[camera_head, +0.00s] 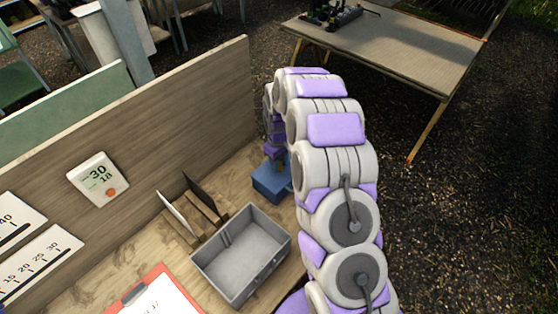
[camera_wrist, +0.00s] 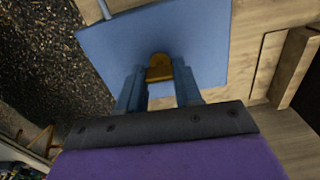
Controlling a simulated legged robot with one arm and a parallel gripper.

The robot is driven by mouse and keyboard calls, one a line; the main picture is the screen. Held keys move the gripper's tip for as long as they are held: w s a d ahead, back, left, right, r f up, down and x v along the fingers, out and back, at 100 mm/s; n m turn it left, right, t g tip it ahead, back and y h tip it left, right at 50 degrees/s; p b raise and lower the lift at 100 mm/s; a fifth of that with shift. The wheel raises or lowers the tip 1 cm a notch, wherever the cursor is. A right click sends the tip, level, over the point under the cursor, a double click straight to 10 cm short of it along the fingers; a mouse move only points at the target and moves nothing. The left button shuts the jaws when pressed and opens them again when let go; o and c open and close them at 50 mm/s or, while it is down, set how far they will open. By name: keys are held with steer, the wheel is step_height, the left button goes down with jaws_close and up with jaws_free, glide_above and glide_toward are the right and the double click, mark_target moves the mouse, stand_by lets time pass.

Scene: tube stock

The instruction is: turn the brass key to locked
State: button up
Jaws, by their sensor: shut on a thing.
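In the head view the blue box (camera_head: 268,184) sits on the bench beside my arm. My gripper is above it there, largely hidden by my arm. The key cannot be made out in the head view. I cannot read any locked or unlocked mark on the box.
A grey open bin (camera_head: 240,254) stands in front of the blue box. A wooden rack (camera_head: 196,208) with upright plates is to the left. A wooden back panel (camera_head: 150,110) rises behind the bench. A red clipboard (camera_head: 134,292) lies at the front.

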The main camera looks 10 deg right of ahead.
steer(key=shift+w+n, duration=0.15)
steer(key=shift+n, duration=0.35)
steer(key=o, duration=1)
steer(key=shift+o, duration=0.2)
step_height(320, 180, up, 17)
steer(key=p, duration=0.1)
steer(key=shift+r, duration=0.15)
